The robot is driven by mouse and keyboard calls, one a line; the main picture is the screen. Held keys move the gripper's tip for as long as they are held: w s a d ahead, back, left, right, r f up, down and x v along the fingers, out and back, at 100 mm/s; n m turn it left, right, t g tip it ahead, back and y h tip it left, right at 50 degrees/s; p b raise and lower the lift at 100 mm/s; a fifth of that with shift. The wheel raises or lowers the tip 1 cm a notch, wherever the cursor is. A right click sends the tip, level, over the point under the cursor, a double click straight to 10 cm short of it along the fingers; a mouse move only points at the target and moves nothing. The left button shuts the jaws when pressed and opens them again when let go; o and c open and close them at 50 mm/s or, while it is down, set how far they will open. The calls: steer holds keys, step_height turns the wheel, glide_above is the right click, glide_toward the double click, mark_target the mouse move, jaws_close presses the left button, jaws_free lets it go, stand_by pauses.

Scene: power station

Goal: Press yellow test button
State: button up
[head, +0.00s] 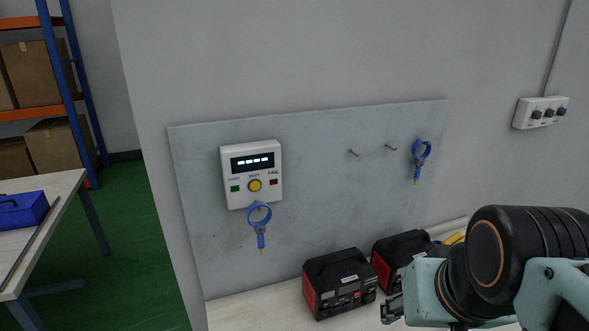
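The yellow test button (255,185) is a round button on the front of a white tester box (273,157), mounted on a grey wall panel. A dark display with white marks is above it, a green square to its left and a red square to its right. A blue ring-shaped tool (260,227) hangs just below the box. My gripper (391,309) is at the lower right, low over the bench and well apart from the button. Only a small dark part of it shows beside my arm, so its opening is unclear.
Two black and red power units (340,283) (400,258) stand on the bench (250,310) below the panel. Another blue tool (420,160) hangs at the panel's right, near two bare pegs. A switch box (541,112) is on the right wall. A table (50,205) with a blue case is at left.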

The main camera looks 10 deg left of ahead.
steer(key=shift+c, duration=0.6)
jaws_close()
stand_by(1.0)
